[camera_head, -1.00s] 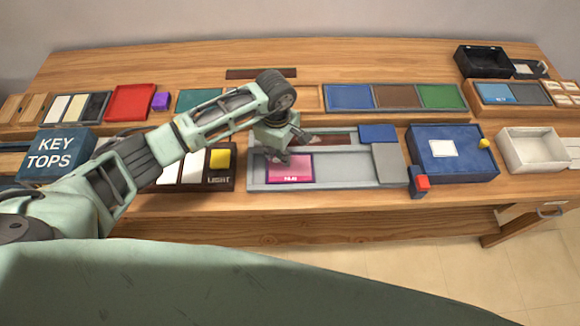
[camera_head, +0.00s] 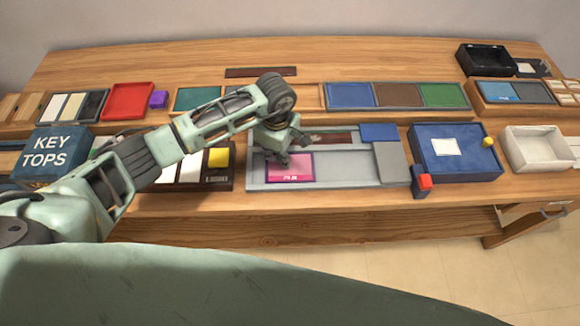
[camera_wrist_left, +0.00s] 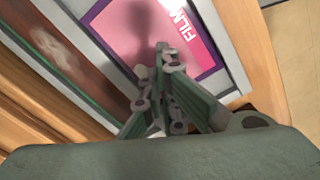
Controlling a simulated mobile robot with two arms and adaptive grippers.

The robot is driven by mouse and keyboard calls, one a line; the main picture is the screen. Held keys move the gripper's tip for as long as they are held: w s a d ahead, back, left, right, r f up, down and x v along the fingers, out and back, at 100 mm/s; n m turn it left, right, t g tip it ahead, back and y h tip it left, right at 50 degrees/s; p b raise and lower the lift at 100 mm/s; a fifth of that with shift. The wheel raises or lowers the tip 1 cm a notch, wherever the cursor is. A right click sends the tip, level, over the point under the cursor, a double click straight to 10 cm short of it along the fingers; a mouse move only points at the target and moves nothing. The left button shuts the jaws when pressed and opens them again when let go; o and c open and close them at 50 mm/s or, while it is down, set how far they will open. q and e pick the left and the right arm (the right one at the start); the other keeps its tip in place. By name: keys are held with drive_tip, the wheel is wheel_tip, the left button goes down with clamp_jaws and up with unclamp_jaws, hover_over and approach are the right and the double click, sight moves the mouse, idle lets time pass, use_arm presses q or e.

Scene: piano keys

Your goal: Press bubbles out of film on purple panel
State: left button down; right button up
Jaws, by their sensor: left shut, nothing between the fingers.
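The purple panel shows as a thin purple border around a pink film (camera_head: 290,170) with white lettering, lying flat in a grey tray (camera_head: 345,178) near the table's front. In the left wrist view the pink film (camera_wrist_left: 140,22) reads "FILM", and its purple border (camera_wrist_left: 208,72) is clear. My left gripper (camera_head: 284,160) is at the film's upper left in the head view. In the left wrist view its shut, empty fingertips (camera_wrist_left: 163,58) overlap the film. I cannot tell whether they touch it. No bubbles can be made out. My right gripper is not in view.
A brown strip (camera_head: 335,139) lies behind the film in the tray. Grey and blue blocks (camera_head: 391,163) fill the tray's right end.

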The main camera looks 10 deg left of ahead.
use_arm(q)
drive_tip(key=shift+s+f+b, duration=0.1)
drive_tip(key=shift+f+b, duration=0.05)
drive_tip(key=shift+b, duration=0.15)
idle(0.9)
wheel_tip(320, 180, up, 2)
drive_tip(key=shift+r+p, duration=0.1)
drive_tip(key=shift+p, duration=0.6)
drive_tip(key=shift+r+p, duration=1.4)
drive_tip(key=shift+r, duration=1.35)
